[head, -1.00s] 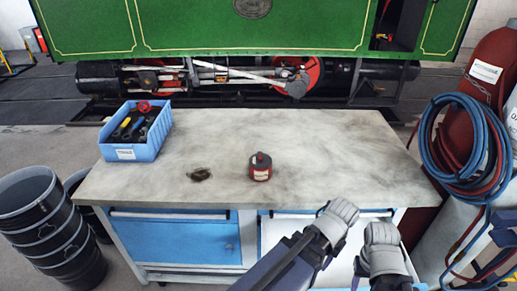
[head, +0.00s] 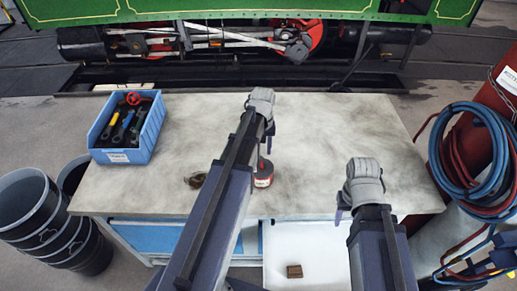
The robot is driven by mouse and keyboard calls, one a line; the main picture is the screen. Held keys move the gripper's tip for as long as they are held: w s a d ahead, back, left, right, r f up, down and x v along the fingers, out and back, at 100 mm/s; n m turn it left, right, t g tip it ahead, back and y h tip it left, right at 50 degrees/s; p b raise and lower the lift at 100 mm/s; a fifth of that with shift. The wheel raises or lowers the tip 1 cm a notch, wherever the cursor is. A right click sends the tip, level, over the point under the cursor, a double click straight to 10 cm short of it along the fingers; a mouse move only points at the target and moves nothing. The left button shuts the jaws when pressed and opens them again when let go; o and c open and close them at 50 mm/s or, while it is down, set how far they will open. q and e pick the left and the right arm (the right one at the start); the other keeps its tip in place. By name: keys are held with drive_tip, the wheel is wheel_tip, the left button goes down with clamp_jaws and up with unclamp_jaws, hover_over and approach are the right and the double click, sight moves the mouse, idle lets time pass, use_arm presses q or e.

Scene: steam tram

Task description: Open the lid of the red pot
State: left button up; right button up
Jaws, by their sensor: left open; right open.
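The small red pot (head: 266,172) with a pale label stands upright on the workbench top. My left arm covers its left side, and its lid is partly hidden. My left gripper (head: 262,97) is open and reaches past the pot, over the far part of the bench. My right gripper (head: 362,167) is open, to the right of the pot and apart from it, over the bench's front right part. I see nothing held in either gripper.
Below the front edge is a white surface with a small brown block (head: 294,271). Hoses (head: 480,155) hang at right.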

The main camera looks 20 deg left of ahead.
sight(262, 164)
use_arm(q)
drive_tip(key=shift+w+a, duration=0.1)
drive_tip(key=shift+a, duration=0.05)
drive_tip(key=shift+f+b, duration=0.25)
drive_tip(key=shift+b, duration=0.15)
wheel_tip(262, 164, down, 7)
drive_tip(key=b, duration=0.7)
drive_tip(key=shift+f, duration=0.15)
clamp_jaws()
idle(0.9)
